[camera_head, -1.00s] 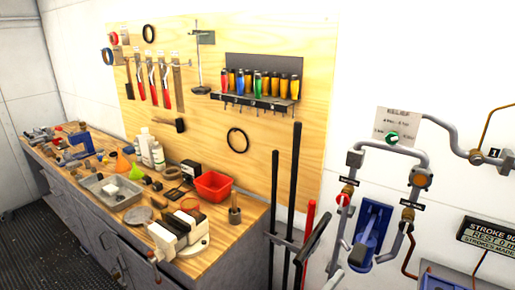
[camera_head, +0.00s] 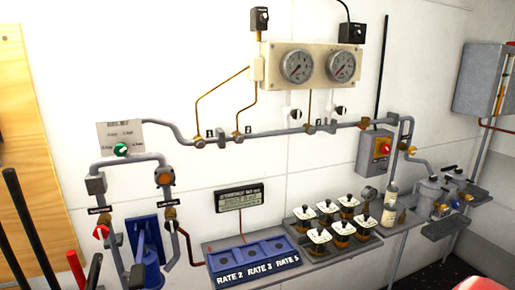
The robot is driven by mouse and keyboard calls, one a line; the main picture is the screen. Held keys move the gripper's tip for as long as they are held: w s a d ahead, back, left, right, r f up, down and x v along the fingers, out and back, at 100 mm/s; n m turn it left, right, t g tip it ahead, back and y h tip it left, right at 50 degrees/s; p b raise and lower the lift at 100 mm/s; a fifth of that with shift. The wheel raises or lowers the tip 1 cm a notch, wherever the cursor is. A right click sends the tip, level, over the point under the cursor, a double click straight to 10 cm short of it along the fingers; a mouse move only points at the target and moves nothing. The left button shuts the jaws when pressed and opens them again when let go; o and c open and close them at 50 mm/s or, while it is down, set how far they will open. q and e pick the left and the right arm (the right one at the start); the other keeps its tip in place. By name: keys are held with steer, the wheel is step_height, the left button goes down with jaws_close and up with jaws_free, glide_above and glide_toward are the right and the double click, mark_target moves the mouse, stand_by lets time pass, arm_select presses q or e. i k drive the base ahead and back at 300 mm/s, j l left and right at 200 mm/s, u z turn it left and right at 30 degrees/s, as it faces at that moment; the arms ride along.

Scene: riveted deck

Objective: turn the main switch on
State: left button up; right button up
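A grey switch box (camera_head: 370,165) is mounted on the white wall, right of the middle of the head view. It carries a yellow-orange plate with a red rotary knob (camera_head: 384,148), which looks like the main switch. The knob is too small to tell its position for sure. Neither of my grippers is in view, and nothing is seen touching the box.
Grey pipes (camera_head: 270,133) run along the wall below two round gauges (camera_head: 318,66). A grey shelf (camera_head: 225,245) below holds a blue rate block (camera_head: 250,262) and several jars (camera_head: 342,232). A blue pump (camera_head: 148,250) stands left. A grey cabinet (camera_head: 482,80) hangs right.

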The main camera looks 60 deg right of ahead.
mark_target(385, 148)
steer(key=z, duration=2.55)
